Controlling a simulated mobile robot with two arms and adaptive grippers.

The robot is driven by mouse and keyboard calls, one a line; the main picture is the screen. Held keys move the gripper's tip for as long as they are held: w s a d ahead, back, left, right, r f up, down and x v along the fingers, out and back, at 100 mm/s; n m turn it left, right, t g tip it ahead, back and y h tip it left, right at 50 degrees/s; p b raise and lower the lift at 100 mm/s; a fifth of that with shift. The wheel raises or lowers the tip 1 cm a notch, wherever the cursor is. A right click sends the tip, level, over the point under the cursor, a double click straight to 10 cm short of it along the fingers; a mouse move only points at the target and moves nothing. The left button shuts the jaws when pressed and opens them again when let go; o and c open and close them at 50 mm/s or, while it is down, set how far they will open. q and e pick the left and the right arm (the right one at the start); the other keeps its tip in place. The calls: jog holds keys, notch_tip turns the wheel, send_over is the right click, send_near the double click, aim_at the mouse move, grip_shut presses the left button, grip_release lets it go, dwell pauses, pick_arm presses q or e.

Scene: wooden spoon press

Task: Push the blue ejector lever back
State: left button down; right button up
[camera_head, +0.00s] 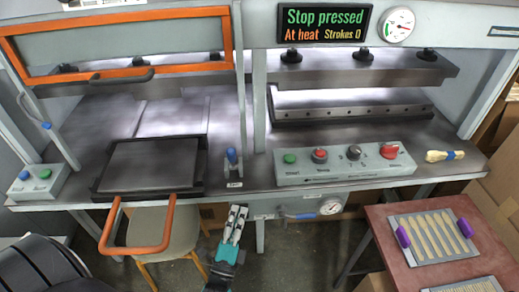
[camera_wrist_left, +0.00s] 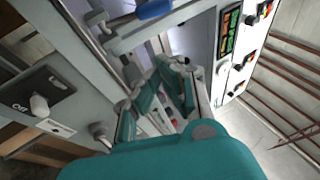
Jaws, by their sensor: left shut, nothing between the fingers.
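The blue lever (camera_head: 231,157) stands upright in a small slotted base on the metal bench, between the left and right presses. A small label sits in front of it. My left gripper (camera_head: 237,212) is shut and empty. In the head view it shows below the bench's front edge, short of the lever and apart from it. In the left wrist view the gripper's fingers (camera_wrist_left: 172,66) are close together with nothing between them. A blue handle (camera_wrist_left: 155,9) shows at the top there; I cannot tell if it is the same lever. My right gripper is not in view.
A black tray (camera_head: 150,165) with an orange handle (camera_head: 137,250) juts from the left press. A control box (camera_head: 345,163) with knobs stands right of the lever. A stool (camera_head: 165,228) is below. A red table (camera_head: 400,275) holds a tray of spoons at right.

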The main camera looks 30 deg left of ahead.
aim_at(232, 160)
pick_arm(q)
jog(key=shift+s+a+r, duration=0.15)
jog(key=shift+s+a, duration=0.05)
jog(key=shift+s, duration=0.05)
jog(key=shift+s+a+x, duration=0.1)
jog(key=shift+a+x, duration=0.35)
jog(key=shift+x, duration=1.7)
jog(key=shift+s+a+x, duration=0.1)
jog(key=shift+a+x, duration=0.3)
jog(key=shift+x, duration=1.75)
jog(key=shift+s+a+x, duration=0.15)
jog(key=shift+a+x, duration=0.3)
jog(key=shift+x, duration=1.7)
jog(key=shift+r, duration=0.15)
jog(key=shift+n+g, duration=0.3)
jog(key=shift+g, duration=0.4)
jog(key=w+a+r+p, duration=0.2)
jog(key=w+p, duration=0.1)
jog(key=shift+w+r, duration=0.3)
jog(key=shift+r, duration=0.1)
